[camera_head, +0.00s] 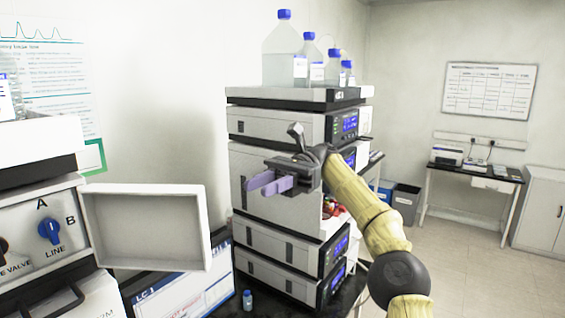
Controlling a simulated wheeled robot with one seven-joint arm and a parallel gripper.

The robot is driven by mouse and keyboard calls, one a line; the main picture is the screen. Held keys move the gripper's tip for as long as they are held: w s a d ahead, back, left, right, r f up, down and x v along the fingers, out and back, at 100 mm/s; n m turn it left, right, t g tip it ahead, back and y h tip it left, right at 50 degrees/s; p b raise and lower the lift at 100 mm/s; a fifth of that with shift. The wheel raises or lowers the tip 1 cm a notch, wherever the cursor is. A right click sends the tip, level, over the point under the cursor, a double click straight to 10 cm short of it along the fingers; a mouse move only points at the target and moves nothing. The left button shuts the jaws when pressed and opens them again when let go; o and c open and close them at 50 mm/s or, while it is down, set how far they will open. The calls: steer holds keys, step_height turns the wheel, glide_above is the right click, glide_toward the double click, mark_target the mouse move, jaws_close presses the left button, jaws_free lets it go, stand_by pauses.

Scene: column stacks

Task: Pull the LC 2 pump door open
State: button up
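The instrument stack (290,185) stands at centre, with displays on its right-facing fronts. No LC 2 label is readable, and I cannot make out its pump door; my arm covers part of the stack's front. My gripper (260,187) is in front of the stack's middle, its two purple fingers pointing left. The fingers lie close together, and any gap is hard to judge. Nothing shows between them. A white door-like panel (148,228) stands swung out from the left unit, to the left of my gripper and apart from it. I cannot tell which instrument's door it is.
The left unit has a blue valve knob (49,230) marked A, B and LINE. An LC 1 sign (178,293) stands below the panel. A small blue-capped vial (247,300) is on the dark bench. Bottles (284,55) top the stack. Floor at right is clear.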

steer(key=p+v, duration=0.4)
steer(key=p, duration=0.4)
steer(key=shift+w+d, duration=0.25)
steer(key=shift+a, duration=0.1)
